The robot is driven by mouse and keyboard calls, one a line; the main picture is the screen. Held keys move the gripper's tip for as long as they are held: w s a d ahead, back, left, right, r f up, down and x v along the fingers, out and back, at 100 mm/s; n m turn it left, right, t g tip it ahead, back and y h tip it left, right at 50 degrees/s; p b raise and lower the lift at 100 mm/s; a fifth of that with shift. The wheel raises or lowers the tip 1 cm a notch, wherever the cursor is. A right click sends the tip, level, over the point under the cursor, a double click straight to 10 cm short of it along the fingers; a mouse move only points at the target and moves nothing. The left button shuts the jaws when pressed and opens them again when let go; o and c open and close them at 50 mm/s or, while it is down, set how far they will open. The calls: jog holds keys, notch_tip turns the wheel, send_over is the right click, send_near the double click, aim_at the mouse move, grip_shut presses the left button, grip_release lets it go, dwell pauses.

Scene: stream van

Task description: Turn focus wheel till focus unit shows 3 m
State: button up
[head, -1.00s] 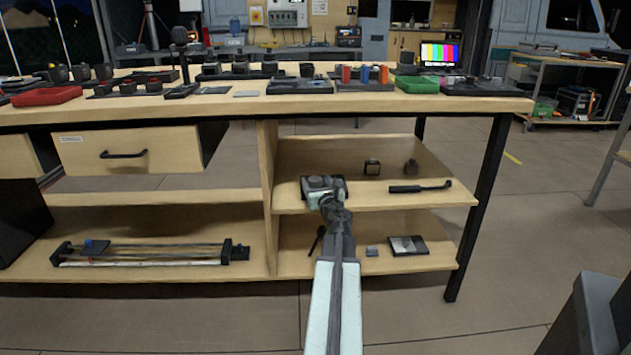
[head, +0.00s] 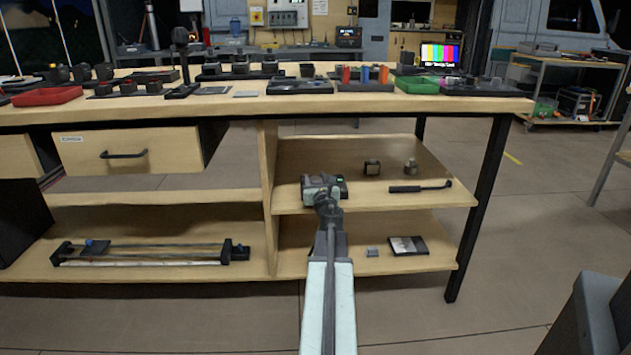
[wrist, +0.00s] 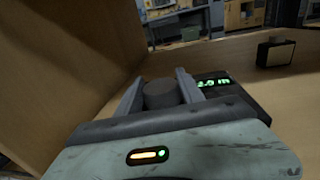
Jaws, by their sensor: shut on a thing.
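The focus unit (head: 342,189) is a dark box on the upper right shelf of the bench, with a small lit green display. In the wrist view the focus unit (wrist: 248,98) shows its green readout (wrist: 212,83) ending in ".0 m"; the first digit is partly covered and I cannot read it for sure. The focus wheel (wrist: 160,93) is a dark grey round knob beside the readout. My gripper (wrist: 159,90) has a finger on each side of the wheel and is shut on it. In the head view my gripper (head: 324,190) hides the wheel.
The wooden shelf's upright divider (head: 267,190) stands close to the left. A small dark cube (head: 372,168), another small object (head: 410,167) and a black handle (head: 420,187) lie to the right. A drawer (head: 130,151) stands open at left.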

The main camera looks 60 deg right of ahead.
aim_at(317, 182)
jog(key=shift+s, duration=0.1)
jog(key=o, duration=1.4)
jog(key=v, duration=0.8)
jog(key=shift+d, duration=0.1)
